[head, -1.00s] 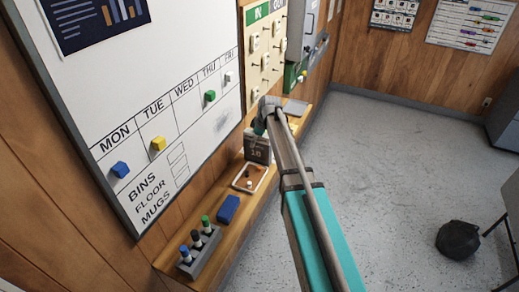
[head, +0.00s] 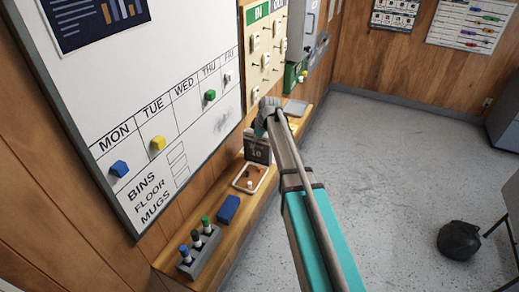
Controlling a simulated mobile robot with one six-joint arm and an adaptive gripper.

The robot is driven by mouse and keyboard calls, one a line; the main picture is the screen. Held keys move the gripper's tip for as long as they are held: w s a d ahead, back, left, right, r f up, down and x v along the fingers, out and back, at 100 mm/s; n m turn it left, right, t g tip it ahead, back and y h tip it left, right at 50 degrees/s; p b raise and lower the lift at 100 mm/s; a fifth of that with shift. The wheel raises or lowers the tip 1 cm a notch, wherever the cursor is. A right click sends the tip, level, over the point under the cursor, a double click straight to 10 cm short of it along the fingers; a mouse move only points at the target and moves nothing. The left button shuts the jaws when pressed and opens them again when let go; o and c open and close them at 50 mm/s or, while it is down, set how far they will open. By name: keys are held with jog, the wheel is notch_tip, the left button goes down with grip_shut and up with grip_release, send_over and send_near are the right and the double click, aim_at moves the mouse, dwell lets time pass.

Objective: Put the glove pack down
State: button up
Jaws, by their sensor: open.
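A dark grey pack marked with what looks like "10" (head: 257,153), which I take to be the glove pack, stands upright on the wooden ledge (head: 256,205) below the wall boards. My gripper (head: 260,131) is at the pack's top edge, at the end of my arm reaching in from the lower right. The gripper is open. Its fingers are small and partly hidden here, so I cannot tell whether they still touch the pack.
In front of the pack on the ledge are a shallow tray (head: 239,184) with small items, a blue eraser (head: 228,209) and a marker holder (head: 199,257). A grey flat item (head: 295,107) lies beyond. The whiteboard (head: 200,60) and key board (head: 265,70) are close behind.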

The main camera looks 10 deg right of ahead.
grip_shut()
dwell(0.5)
jog(key=shift+r, duration=0.15)
jog(key=s+r+p, duration=1.3)
jog(key=s, duration=0.1)
jog(key=shift+r+p, duration=0.15)
jog(key=shift+p, duration=0.15)
jog(key=shift+d, duration=0.1)
dwell(0.9)
